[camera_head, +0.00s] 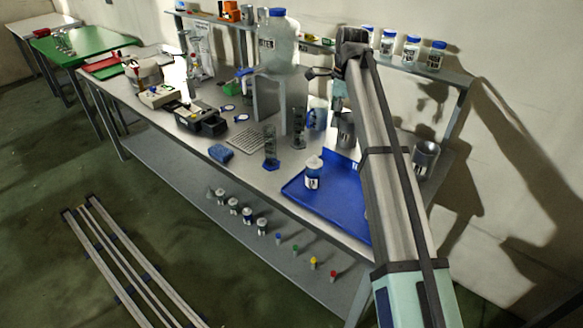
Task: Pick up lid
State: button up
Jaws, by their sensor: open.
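A white jar (313,176) with a dark label stands upright on the blue tray (341,212) and has a white lid (314,162) on top. A large clear water bottle (279,45) on a grey stand has a blue lid (277,12). I cannot tell which lid the task names. My arm rises from the lower right, and my gripper (322,74) is at its far end, just right of the water bottle and above the bench. It is small and partly hidden by the arm, with no object visible in it. The arm hides part of the tray.
A shelf along the wall (450,75) holds several blue-capped jars (413,48). Small bottles line the lower shelf.

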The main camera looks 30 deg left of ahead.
jog(key=s+a, duration=0.3)
jog(key=p, duration=0.4)
send_over(315, 157)
notch_tip(315, 157, down, 10)
jog(key=shift+w+d+r, duration=0.1)
jog(key=shift+d, duration=0.05)
jog(key=shift+a+f+p, duration=0.15)
jog(key=shift+f+p, duration=0.45)
jog(key=shift+f, duration=1)
jog(key=shift+a+f+p, duration=0.1)
jog(key=shift+f+p, duration=0.5)
jog(key=shift+f, duration=1)
jog(key=c, duration=1)
